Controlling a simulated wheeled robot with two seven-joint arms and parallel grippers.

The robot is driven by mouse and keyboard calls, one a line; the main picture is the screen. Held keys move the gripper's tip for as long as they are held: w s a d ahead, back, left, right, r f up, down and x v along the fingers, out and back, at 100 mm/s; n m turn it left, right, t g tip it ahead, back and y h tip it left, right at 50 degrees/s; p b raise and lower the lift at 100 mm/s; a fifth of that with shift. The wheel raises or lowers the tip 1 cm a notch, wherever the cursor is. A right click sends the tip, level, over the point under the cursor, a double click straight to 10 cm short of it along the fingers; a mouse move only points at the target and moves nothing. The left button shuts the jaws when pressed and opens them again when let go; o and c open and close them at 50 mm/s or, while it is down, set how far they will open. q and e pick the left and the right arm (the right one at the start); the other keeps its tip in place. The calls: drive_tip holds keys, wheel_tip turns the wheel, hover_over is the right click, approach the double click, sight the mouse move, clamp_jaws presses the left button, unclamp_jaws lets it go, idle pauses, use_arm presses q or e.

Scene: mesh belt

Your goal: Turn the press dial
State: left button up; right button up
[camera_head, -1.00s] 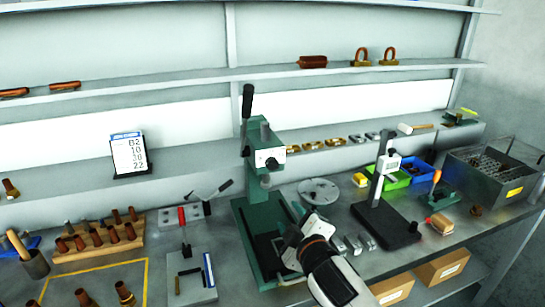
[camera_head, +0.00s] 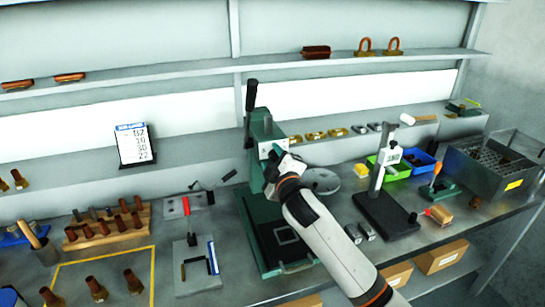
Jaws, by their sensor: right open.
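The green press (camera_head: 261,222) stands on the bench near the middle of the view, with a black lever at its upper left. My right arm comes in from the lower right, and my right gripper (camera_head: 273,162) is at the front of the press head (camera_head: 262,128). The gripper is open. The press dial on the front of the head is hidden behind the gripper. I cannot tell whether the fingers touch it. My left gripper is not in view.
A round grey plate (camera_head: 321,181) lies right of the press. A dark stand with a post (camera_head: 386,217) is further right. A fixture with a red handle (camera_head: 195,262) and a wooden rack of copper parts (camera_head: 105,228) are to the left. A sign (camera_head: 133,146) stands behind.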

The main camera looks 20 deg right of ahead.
drive_tip(key=shift+w+f, duration=0.1)
drive_tip(key=shift+w, duration=0.15)
drive_tip(key=shift+c, duration=0.4)
drive_tip(key=c, duration=0.9)
drive_tip(key=shift+m, duration=0.3)
